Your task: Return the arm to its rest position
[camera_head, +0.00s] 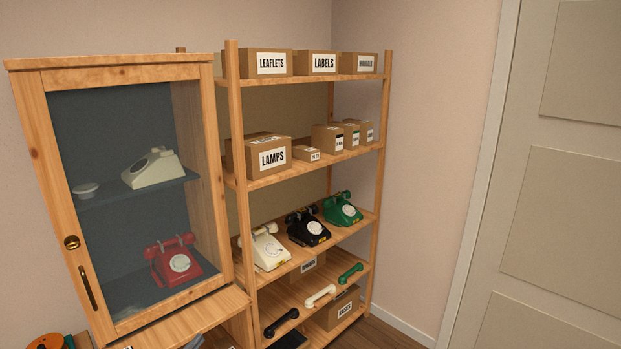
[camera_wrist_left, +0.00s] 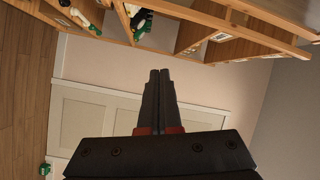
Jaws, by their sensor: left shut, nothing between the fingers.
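My left gripper (camera_wrist_left: 160,75) shows in the left wrist view with its two dark fingers together and nothing between them. It is clear of the shelves, which cross the top of that view. I cannot make out either gripper in the head view, and my right gripper is in neither view. In the head view, a cream phone (camera_head: 265,247), a black phone (camera_head: 308,228) and a green phone (camera_head: 342,210) stand on the open rack. A red phone (camera_head: 174,262) stands inside the glass-fronted cabinet, below a pale phone (camera_head: 153,169).
The wooden cabinet (camera_head: 220,150) has its glass door shut. The rack's upper shelves hold cardboard boxes (camera_head: 272,63). Loose handsets lie on a lower shelf, including a white one (camera_head: 320,296) and a green one (camera_head: 350,274). A pale panelled door (camera_head: 560,180) is at right.

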